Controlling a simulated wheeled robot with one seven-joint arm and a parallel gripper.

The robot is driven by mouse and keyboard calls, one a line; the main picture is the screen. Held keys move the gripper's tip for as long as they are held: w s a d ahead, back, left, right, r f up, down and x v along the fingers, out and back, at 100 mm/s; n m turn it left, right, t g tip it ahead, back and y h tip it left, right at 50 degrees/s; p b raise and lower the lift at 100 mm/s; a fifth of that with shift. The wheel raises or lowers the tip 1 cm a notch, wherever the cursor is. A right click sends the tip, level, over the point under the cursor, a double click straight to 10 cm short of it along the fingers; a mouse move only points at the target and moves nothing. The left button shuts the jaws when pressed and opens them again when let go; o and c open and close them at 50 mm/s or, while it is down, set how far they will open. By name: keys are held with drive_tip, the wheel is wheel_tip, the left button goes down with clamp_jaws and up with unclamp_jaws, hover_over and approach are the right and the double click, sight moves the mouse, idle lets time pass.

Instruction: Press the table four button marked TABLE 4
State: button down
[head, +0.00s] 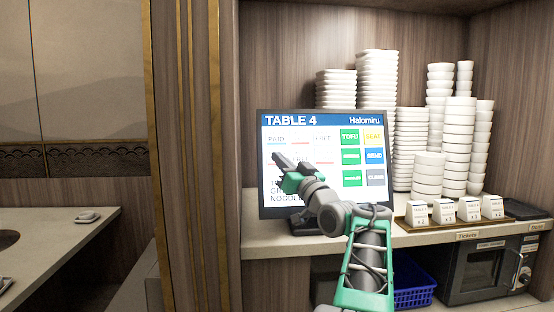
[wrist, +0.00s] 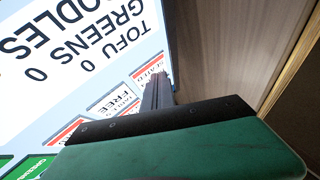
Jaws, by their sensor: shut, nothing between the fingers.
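The order screen (head: 330,200) stands on the counter, with a blue header reading TABLE 4 and Halomiru. Its left part has small table buttons with red and blue edges; my gripper covers some of them, and I cannot read which one is marked TABLE 4. My gripper (head: 277,157) is shut and empty, its tip in front of the lower left button area. In the wrist view the screen (wrist: 60,85) is upside down, with a button reading FREE (wrist: 125,103) beside my gripper's fingers (wrist: 157,85). I cannot tell whether the tip touches the screen.
Green, yellow, blue and grey buttons fill the screen's right side. Stacks of white bowls (head: 375,85) stand behind. Several small white table-labelled blocks (head: 443,211) sit on a tray at right. A blue basket (head: 413,290) and a dark oven-like box (head: 485,270) are below the counter.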

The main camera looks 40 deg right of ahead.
drive_tip(key=shift+s+a+b, duration=0.25)
drive_tip(key=shift+s+b, duration=0.1)
drive_tip(key=shift+b, duration=0.2)
drive_tip(key=shift+s+a+r, duration=0.2)
drive_tip(key=shift+s, duration=0.05)
drive_tip(key=s+a+b, duration=0.1)
drive_tip(key=s, duration=0.1)
drive_tip(key=s+a+r+b, duration=0.1)
drive_tip(key=s+b, duration=0.1)
drive_tip(key=shift+a+r, duration=0.2)
drive_tip(key=shift+a, duration=0.15)
idle(0.5)
